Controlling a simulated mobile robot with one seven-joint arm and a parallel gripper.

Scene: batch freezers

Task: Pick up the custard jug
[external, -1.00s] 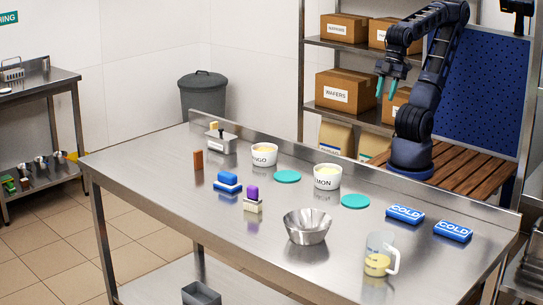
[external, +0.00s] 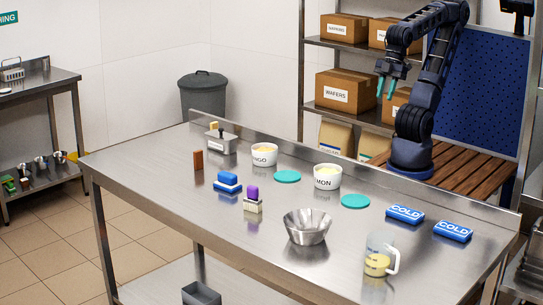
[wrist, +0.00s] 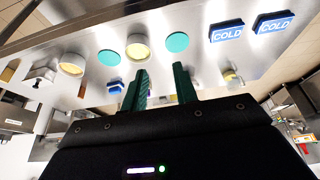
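The custard jug (external: 379,256) is a clear jug with a pale handle and yellow custard in its lower part. It stands upright on the steel table near the front right edge. In the wrist view a small yellowish item near the right, probably the jug (wrist: 231,77), is partly dim. My gripper (external: 386,83) hangs in the air beyond the back edge of the table, far from the jug. Its two green fingers are apart with nothing between them, as the wrist view also shows (wrist: 162,88).
A metal bowl (external: 307,227) stands left of the jug. Two blue cold packs (external: 405,214) lie behind it. Mango (external: 264,155) and lemon (external: 327,177) tubs, teal discs (external: 355,201), a blue brush (external: 227,182) and a purple-topped item (external: 252,198) are further left. A raised lip runs along the back edge.

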